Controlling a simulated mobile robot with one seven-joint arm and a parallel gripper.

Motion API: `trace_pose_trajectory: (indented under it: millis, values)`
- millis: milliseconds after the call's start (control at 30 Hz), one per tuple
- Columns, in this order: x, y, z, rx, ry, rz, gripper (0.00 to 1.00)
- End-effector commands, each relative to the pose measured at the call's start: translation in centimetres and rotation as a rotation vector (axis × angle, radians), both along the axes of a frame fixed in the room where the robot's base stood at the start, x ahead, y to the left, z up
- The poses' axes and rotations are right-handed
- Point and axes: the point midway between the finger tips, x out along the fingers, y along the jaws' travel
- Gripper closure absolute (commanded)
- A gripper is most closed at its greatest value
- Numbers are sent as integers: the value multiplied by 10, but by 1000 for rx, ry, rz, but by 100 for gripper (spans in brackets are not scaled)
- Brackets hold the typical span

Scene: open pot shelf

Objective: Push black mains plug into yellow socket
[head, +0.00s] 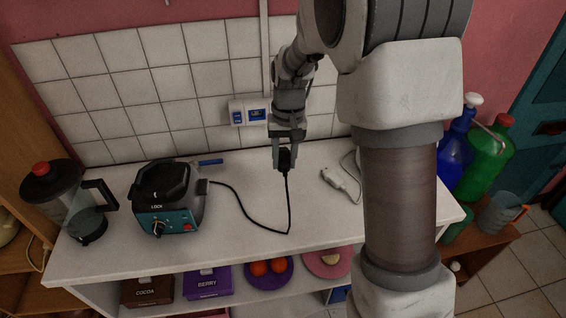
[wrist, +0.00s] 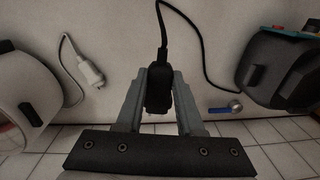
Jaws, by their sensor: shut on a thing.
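The black mains plug (head: 285,162) is held between the fingers of my gripper (head: 285,150), above the white worktop and in front of the tiled wall. In the wrist view, the plug (wrist: 157,90) sits between both fingers of the gripper (wrist: 159,78), its black cable running away from the wall. A white wall socket box (head: 237,112) with a blue face (head: 257,114) is on the tiles left of my gripper, apart from the plug. I see no yellow socket; my gripper and arm hide part of the wall.
The cable loops over the worktop (head: 250,215) to a teal-and-black appliance (head: 166,205). A white plug (head: 342,183) lies right of my gripper. A blue-handled tool (head: 210,162) lies near the wall. A jug (head: 75,205) stands far left; bottles (head: 487,155) stand right.

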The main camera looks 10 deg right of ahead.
Motion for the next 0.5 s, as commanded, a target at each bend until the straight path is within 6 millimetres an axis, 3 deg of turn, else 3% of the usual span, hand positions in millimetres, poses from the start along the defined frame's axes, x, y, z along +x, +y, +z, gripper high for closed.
trace_pose_trajectory:
  millis: [500]
  values:
    - [40, -13, 1, 0, 0, 0, 100]
